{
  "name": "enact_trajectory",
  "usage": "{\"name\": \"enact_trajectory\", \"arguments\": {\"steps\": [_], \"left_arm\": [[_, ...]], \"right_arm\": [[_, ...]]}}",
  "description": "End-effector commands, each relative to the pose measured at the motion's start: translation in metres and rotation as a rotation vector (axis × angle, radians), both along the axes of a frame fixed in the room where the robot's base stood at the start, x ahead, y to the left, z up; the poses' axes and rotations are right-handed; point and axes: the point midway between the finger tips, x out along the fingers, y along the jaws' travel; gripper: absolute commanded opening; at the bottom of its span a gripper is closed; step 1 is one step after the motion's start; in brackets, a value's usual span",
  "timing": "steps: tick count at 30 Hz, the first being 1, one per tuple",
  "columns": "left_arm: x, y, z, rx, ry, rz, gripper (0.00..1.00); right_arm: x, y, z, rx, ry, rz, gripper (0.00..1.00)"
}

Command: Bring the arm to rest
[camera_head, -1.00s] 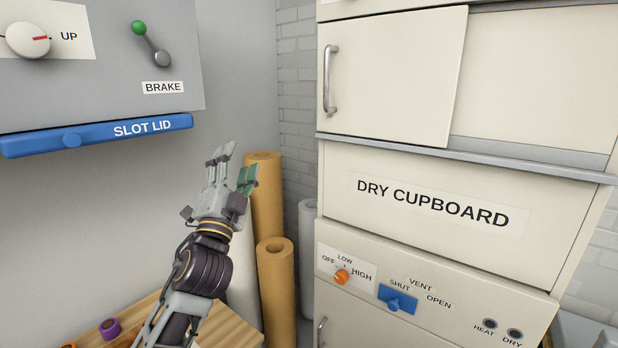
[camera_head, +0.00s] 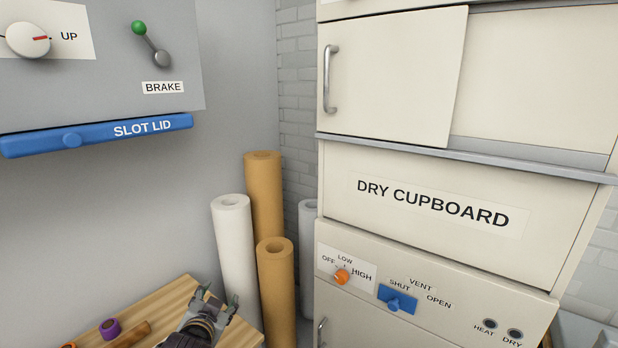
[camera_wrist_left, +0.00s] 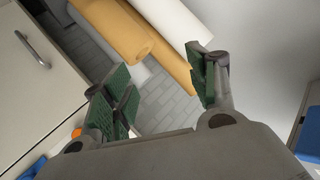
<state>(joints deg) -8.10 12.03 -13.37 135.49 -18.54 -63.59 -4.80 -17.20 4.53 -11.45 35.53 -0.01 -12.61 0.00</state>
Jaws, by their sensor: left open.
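My left gripper (camera_head: 218,300) is low in the head view, in front of the wooden bench top, with its fingers pointing up and away. Its forearm runs out of the bottom of the picture. In the left wrist view the gripper (camera_wrist_left: 165,88) has its green-padded fingers spread wide, with nothing between them. Paper rolls and a brick wall show beyond the fingers. My right gripper is not in view.
A wooden bench top (camera_head: 172,310) holds a purple ring (camera_head: 110,328). A white roll (camera_head: 236,250) and brown rolls (camera_head: 275,290) stand beside it. The dry cupboard (camera_head: 430,205) is right; the blue slot lid (camera_head: 100,135) is upper left.

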Motion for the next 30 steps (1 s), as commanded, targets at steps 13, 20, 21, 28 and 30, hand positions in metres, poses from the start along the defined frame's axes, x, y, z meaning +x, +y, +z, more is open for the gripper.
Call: {"name": "enact_trajectory", "arguments": {"steps": [13,20,21,28,30], "left_arm": [[-0.107,0.004,-0.124,-0.196,0.447,0.084,0.58],[-0.161,0.001,-0.161,-0.269,0.630,0.121,0.58],[-0.168,0.001,-0.165,-0.277,0.654,0.124,0.58],[-0.202,-0.001,-0.182,-0.313,0.760,0.145,0.58],[-0.211,-0.002,-0.186,-0.323,0.787,0.150,0.58]], "right_arm": [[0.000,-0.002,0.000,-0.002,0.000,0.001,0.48],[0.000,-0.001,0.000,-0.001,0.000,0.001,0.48],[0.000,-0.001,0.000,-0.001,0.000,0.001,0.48],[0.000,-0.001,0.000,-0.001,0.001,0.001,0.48],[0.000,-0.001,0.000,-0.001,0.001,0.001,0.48]]}}
